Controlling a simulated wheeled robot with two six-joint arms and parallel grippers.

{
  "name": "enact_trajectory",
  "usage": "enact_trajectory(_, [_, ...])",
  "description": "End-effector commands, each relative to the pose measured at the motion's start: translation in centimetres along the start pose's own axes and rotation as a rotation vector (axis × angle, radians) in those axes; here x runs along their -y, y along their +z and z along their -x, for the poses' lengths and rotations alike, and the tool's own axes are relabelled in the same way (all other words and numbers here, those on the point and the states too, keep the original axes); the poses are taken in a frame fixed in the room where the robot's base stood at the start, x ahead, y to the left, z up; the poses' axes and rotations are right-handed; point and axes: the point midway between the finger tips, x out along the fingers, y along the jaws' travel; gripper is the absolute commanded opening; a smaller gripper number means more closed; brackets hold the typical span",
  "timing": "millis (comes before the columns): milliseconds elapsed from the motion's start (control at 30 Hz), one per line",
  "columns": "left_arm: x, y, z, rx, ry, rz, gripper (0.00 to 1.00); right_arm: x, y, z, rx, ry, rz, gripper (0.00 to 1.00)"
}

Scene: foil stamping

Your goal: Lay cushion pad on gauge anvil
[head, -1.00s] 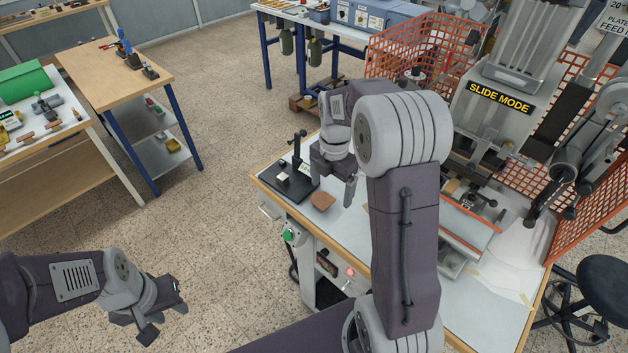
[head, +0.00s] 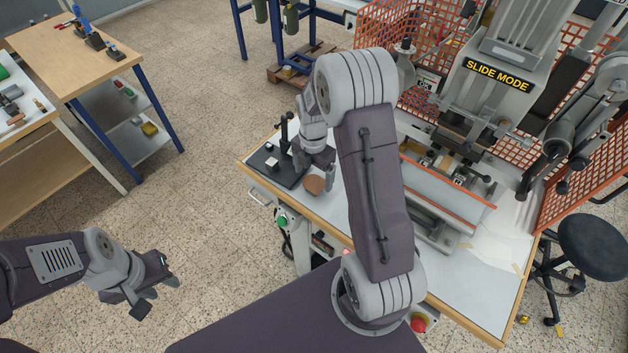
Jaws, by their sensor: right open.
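A brown cushion pad (head: 315,185) lies at the left part of the press table. My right gripper (head: 316,178) points down over it with its jaws apart, one finger on either side of the pad in the head view. I cannot tell whether the fingers touch it. Left of it stands the gauge, a black base (head: 262,158) with a dark upright post (head: 284,132) and a small pale block (head: 271,163). My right gripper partly hides the gauge, and I cannot make out its anvil clearly. My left gripper (head: 156,297) is open and empty over the floor.
My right arm hides the table's middle. A wooden bench (head: 75,60) stands back left. A black stool (head: 595,243) is at right.

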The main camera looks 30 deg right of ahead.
Motion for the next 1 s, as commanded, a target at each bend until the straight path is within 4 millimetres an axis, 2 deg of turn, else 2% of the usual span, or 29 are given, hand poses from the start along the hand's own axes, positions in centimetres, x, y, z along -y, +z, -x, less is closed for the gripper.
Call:
enact_trajectory(167, [0.0, 0.0, 0.2, 0.0, 0.0, 0.0, 0.36, 0.0, 0.0, -1.3, 0.001, 0.001, 0.0, 0.89])
enact_trajectory(1000, [0.0, 0.0, 0.0, 0.0, 0.0, 0.0, 0.36, 0.0, 0.0, -1.8, 0.0, 0.001, 0.0, 0.89])
